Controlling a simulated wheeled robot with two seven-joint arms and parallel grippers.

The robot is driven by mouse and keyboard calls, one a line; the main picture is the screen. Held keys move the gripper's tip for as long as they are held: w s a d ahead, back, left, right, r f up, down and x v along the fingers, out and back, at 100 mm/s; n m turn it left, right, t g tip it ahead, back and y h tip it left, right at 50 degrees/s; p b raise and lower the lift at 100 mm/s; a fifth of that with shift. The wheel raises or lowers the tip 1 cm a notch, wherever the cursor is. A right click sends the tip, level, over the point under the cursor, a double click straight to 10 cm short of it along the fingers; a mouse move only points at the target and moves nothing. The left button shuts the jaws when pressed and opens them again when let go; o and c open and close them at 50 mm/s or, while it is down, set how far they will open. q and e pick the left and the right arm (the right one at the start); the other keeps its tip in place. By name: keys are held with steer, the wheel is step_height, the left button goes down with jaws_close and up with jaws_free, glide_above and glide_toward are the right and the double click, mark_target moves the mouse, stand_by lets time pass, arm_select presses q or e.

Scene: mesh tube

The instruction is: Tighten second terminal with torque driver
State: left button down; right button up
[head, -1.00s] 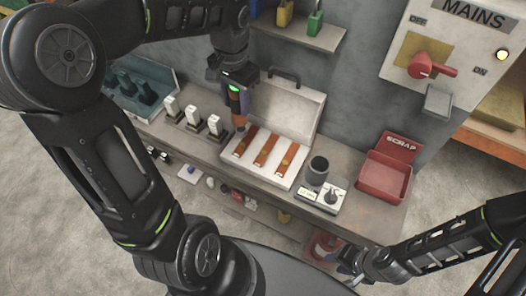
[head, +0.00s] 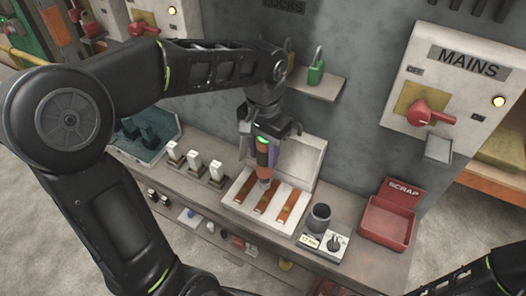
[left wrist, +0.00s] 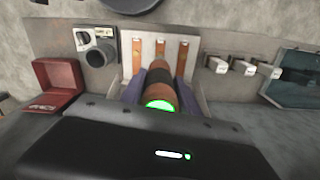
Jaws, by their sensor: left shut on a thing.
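My left gripper (head: 262,150) is shut on the torque driver (head: 264,168), an orange-brown and black cylinder with a lit green ring. The driver points down with its tip at the upper end of the middle copper bar (head: 266,199) in the open white case (head: 243,205). Whether the tip touches the terminal there cannot be told. In the left wrist view, the driver (left wrist: 160,82) lies between the purple fingers, in line with the middle bar (left wrist: 160,49). Copper bars also lie to its left (head: 244,191) and right (head: 287,210). My right gripper is out of view.
A grey cup (head: 319,217) and a small white plate with a dark knob (head: 337,243) stand right of the case. A red scrap bin (head: 388,223) is farther right. Several white-topped blocks (head: 195,161) stand left. A shelf with a green padlock (head: 316,72) hangs above.

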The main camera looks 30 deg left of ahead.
mark_target(264, 173)
arm_select(q)
steer(key=shift+f+b, duration=2.4)
steer(key=shift+f, duration=0.8)
steer(key=shift+f+b, duration=0.55)
steer(key=shift+f, duration=0.2)
stand_by(1.0)
steer(key=shift+r, duration=0.1)
stand_by(0.4)
